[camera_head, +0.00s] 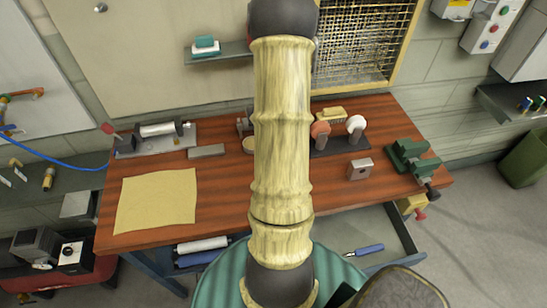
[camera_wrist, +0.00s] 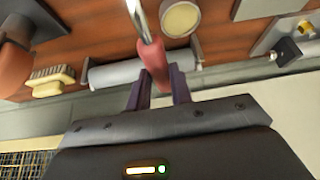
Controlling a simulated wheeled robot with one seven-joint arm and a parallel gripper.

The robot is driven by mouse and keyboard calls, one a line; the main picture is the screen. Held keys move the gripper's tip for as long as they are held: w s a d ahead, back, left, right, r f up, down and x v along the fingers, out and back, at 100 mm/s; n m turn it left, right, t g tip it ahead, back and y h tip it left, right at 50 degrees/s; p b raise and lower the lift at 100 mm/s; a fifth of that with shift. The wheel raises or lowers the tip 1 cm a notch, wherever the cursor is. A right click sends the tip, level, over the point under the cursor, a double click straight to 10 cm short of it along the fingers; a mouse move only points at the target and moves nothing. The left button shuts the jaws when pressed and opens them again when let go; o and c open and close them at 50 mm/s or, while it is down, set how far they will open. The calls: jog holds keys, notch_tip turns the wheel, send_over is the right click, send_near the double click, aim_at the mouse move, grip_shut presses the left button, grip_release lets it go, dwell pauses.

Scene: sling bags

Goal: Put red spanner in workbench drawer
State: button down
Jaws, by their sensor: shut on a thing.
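In the wrist view my gripper (camera_wrist: 159,80) is shut on the red spanner (camera_wrist: 153,60). Its red end lies between the dark purple fingers, and its shiny metal part (camera_wrist: 140,16) runs off the top of the picture. In the head view my arm hides the gripper and the spanner. The workbench (camera_head: 220,182) has a red-brown wooden top. The workbench drawer (camera_head: 404,235) is open below its front right edge. A blue-handled tool (camera_head: 369,249) lies in it. My arm covers the drawer's left part.
A tan sheet (camera_head: 156,200) lies at the bench's left. A green vise (camera_head: 412,158) is at the right end, with a small metal block (camera_head: 360,169) beside it. Polishing wheels (camera_head: 355,124) and a brush (camera_head: 330,114) stand at the back. A white roll (camera_head: 203,244) sits below the front edge.

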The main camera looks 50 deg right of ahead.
jog(key=shift+s+d+r, duration=0.15)
jog(key=shift+s+d, duration=0.3)
jog(key=shift+d, duration=0.05)
jog(key=shift+s+d+r, duration=0.15)
jog(key=shift+s+d, duration=0.3)
jog(key=shift+d, duration=0.05)
jog(key=shift+f, duration=0.1)
notch_tip(320, 180, down, 6)
jog(key=shift+r+b, duration=0.1)
jog(key=shift+b, duration=0.55)
jog(key=shift+f, duration=0.2)
jog(key=shift+f, duration=1.85)
